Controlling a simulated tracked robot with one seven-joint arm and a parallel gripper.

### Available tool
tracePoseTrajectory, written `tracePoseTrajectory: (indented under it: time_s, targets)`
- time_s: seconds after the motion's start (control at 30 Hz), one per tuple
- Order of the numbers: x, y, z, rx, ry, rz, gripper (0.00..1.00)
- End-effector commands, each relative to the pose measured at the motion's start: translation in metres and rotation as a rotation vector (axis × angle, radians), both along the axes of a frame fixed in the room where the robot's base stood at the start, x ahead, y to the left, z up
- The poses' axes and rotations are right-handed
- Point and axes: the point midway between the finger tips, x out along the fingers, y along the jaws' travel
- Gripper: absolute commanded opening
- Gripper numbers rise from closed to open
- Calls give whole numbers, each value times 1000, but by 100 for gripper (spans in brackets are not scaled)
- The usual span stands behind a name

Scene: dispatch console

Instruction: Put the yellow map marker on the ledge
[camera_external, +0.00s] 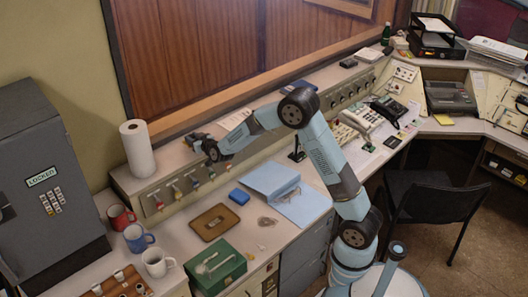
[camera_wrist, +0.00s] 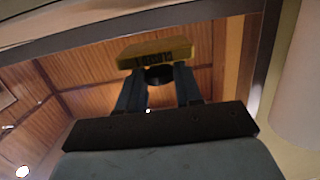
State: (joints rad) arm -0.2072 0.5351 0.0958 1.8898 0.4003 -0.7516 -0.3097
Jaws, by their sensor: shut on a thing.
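The yellow map marker (camera_wrist: 155,50) is a flat yellow block with dark lettering on its front edge and a dark round part below it. In the wrist view my gripper (camera_wrist: 158,77) is shut on it, with a finger on each side of the dark part. In the external view my gripper (camera_external: 196,139) is over or close to the ledge (camera_external: 172,156), the long pale top of the console along the wood-panelled wall. I cannot tell its height above the ledge. The marker is not clearly seen in the external view.
A white paper roll (camera_external: 138,148) stands on the ledge left of my gripper. Several coloured levers (camera_external: 177,191) stick out of the panel below. Mugs, a brown tray (camera_external: 214,222), a green box (camera_external: 215,267) and a blue folder (camera_external: 270,179) lie on the desk.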

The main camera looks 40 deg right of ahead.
Motion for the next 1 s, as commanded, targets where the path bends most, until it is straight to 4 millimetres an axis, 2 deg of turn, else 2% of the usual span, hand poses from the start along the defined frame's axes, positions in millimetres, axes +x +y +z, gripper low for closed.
tracePoseTrajectory:
  time_s: [0.2, 0.3, 0.63, 0.67, 0.9, 1.0]
  targets:
    - [3, 0, -27, -2, 2, -1, 4]
    - [3, 0, -34, -1, 1, 0, 4]
    - [3, 0, -36, -1, 0, 0, 4]
    - [3, 0, -36, -1, 0, 0, 37]
    - [3, 0, -35, 0, 0, 0, 60]
    - [3, 0, -35, 0, 0, 0, 60]
